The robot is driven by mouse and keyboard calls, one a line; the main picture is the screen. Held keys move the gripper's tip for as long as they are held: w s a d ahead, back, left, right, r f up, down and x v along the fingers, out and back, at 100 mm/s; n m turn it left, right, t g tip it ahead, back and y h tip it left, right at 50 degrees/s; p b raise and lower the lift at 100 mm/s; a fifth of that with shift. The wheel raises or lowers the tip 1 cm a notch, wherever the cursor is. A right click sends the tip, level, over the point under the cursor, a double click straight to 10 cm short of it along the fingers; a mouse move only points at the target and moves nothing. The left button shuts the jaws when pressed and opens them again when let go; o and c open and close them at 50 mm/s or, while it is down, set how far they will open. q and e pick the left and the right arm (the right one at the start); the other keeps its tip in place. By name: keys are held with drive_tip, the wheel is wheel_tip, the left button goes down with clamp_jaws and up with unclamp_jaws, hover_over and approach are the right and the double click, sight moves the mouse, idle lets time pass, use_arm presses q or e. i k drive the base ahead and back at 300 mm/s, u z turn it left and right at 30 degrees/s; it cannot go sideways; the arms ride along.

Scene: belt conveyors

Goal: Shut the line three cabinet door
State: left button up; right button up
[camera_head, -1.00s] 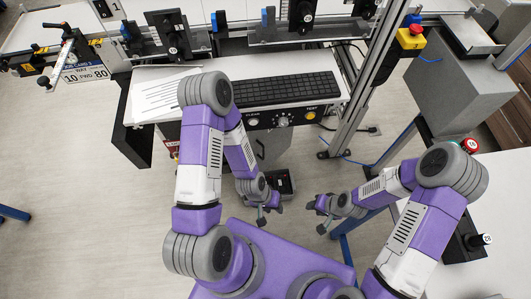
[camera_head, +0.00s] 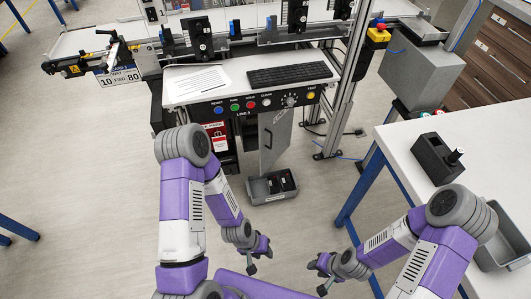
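The line three cabinet stands under the control panel (camera_head: 240,107) marked LINE 3. Its grey door (camera_head: 275,140) with a dark handle appears swung open on the right side of the cabinet. The opening (camera_head: 222,142) to its left shows red and white labelled items inside. My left gripper (camera_head: 261,260) is open and empty, in front of and below the door, apart from it. My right gripper (camera_head: 319,276) is open and empty, further right and also apart from the door.
A grey bin (camera_head: 258,192) with dark items sits on the floor just below the door. A white table (camera_head: 480,135) with blue legs stands at the right, bearing a black device (camera_head: 436,158) and a grey tray (camera_head: 502,252).

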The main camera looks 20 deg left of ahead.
sight(274, 127)
drive_tip(key=u, duration=1.4)
drive_tip(key=i, duration=0.85)
drive_tip(key=z, duration=2.2)
drive_tip(key=i, duration=0.55)
drive_tip(key=u, duration=0.15)
